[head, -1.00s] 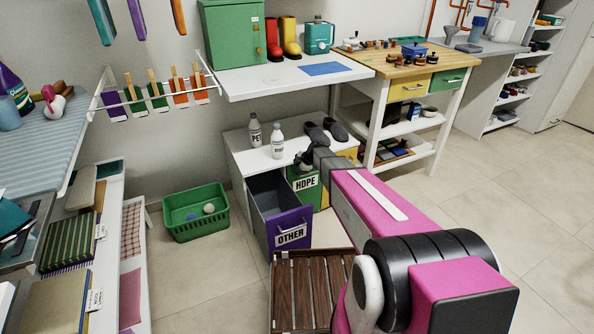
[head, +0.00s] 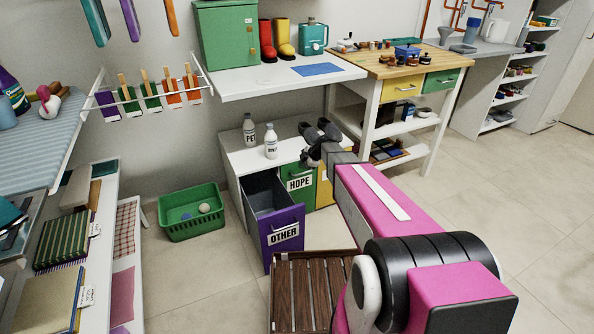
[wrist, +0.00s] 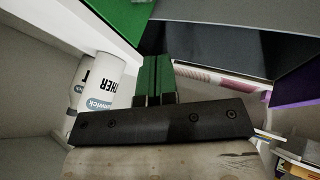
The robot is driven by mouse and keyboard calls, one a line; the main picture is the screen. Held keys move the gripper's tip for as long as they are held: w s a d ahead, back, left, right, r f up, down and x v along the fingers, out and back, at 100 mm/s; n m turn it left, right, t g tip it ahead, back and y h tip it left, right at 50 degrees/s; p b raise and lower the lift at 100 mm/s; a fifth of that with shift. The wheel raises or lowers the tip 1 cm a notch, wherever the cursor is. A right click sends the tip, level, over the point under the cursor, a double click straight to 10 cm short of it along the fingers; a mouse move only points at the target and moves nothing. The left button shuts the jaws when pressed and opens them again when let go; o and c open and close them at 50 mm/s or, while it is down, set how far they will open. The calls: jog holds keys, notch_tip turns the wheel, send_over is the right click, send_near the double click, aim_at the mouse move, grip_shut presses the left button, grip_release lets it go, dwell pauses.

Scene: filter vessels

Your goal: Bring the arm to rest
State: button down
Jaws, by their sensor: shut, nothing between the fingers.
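My magenta and black arm (head: 385,205) reaches from the lower right toward the low white bench. My gripper (head: 309,156) is small and dark in the head view, in front of the bench top near a pair of dark slippers. In the wrist view its two fingers (wrist: 156,80) lie side by side, shut, with nothing seen between them. Two white bottles stand on the bench, one labelled PE- (head: 249,130) and one (head: 271,142) whose label is hard to read. A bottle lettered "THER" (wrist: 102,80) shows left of the fingers in the wrist view.
The purple OTHER drawer (head: 284,235) stands open below the bench, beside the green HDPE front (head: 301,184). Open floor lies to the right.

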jog(key=s+d+r+m+g+h, duration=0.1)
jog(key=s+d+r+m+h, duration=0.1)
jog(key=s+m, duration=0.5)
jog(key=s+d+r+m+g+h, duration=0.1)
jog(key=s+d+m, duration=0.4)
jog(key=s, duration=0.7)
jog(key=s+d+r+m+g+h, duration=0.1)
jog(key=s+d+r+m+h, duration=0.2)
jog(key=s+m, duration=0.6)
jog(key=shift+s+d+r+g, duration=0.3)
jog(key=shift+s+d+r, duration=0.2)
jog(key=shift+s+r, duration=0.4)
